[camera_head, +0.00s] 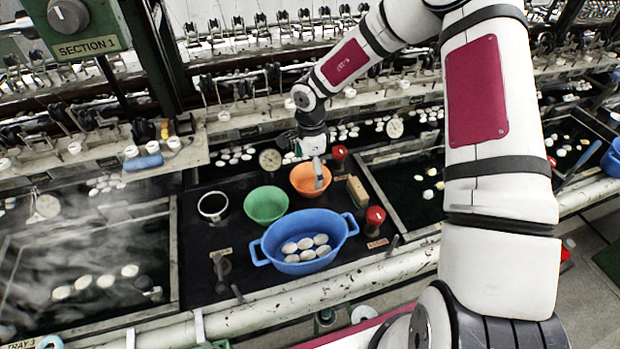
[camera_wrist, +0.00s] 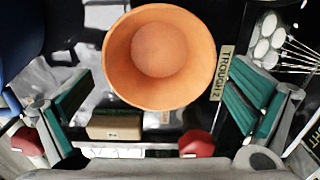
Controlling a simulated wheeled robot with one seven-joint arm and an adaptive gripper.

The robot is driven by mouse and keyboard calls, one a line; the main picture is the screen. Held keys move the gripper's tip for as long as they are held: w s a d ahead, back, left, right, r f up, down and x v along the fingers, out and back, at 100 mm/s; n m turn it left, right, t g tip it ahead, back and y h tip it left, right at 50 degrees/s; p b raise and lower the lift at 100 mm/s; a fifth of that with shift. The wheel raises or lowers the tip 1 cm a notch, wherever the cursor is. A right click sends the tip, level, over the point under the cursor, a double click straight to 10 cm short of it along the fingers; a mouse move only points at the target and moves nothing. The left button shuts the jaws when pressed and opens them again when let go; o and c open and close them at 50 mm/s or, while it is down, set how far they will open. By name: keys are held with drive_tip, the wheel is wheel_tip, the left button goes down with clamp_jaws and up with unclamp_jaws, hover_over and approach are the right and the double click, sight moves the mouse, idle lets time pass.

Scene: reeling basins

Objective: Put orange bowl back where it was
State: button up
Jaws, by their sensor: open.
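The orange bowl (camera_head: 299,183) stands on the dark panel between the troughs, to the right of the green bowl (camera_head: 266,205) and behind the blue basin (camera_head: 272,262). My gripper (camera_head: 318,181) hangs over the orange bowl, and a finger hides part of its inside. In the wrist view the orange bowl (camera_wrist: 119,72) appears upright and empty. The open fingers of my gripper (camera_wrist: 156,88) show at the left and right with nothing held between them. I cannot tell whether a finger touches the bowl.
The blue basin holds several white cocoons. A brown block (camera_head: 357,190) and red knobs (camera_head: 375,216) are at the right. Water troughs lie on both sides, and reeling machinery runs behind.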

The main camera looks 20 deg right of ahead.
wheel_tip(320, 180, up, 7)
wheel_tip(320, 180, up, 12)
drive_tip(key=f+n+t+h, duration=0.1)
drive_tip(key=n+t+h, duration=0.15)
drive_tip(key=t, duration=0.35)
hover_over(311, 187)
drive_tip(key=w+d, duration=0.1)
drive_tip(key=w, duration=0.6)
drive_tip(key=s+a+r+n+t+y, duration=0.15)
drive_tip(key=a+r+n, duration=0.25)
drive_tip(key=r, duration=0.4)
drive_tip(key=s+a+r+n+t+y, duration=0.1)
drive_tip(key=a+r+n+t+y, duration=0.2)
drive_tip(key=r, duration=0.5)
drive_tip(key=s+a+r+n+g+y, duration=0.1)
drive_tip(key=s+r+n, duration=0.15)
drive_tip(key=s, duration=0.55)
drive_tip(key=s+a+r+n+g, duration=0.15)
drive_tip(key=s+n, duration=0.25)
drive_tip(key=s, duration=0.4)
drive_tip(key=s+d+f+n+g+h, duration=0.1)
drive_tip(key=s+d, duration=0.3)
drive_tip(key=s, duration=0.5)
drive_tip(key=s+d+f+n+g+h, duration=0.1)
drive_tip(key=s+d, duration=0.3)
drive_tip(key=s, duration=0.4)
drive_tip(key=shift+s+d+f+h, duration=0.2)
drive_tip(key=shift+s+f+h, duration=0.25)
drive_tip(key=shift+f, duration=0.3)
drive_tip(key=shift+w, duration=0.1)
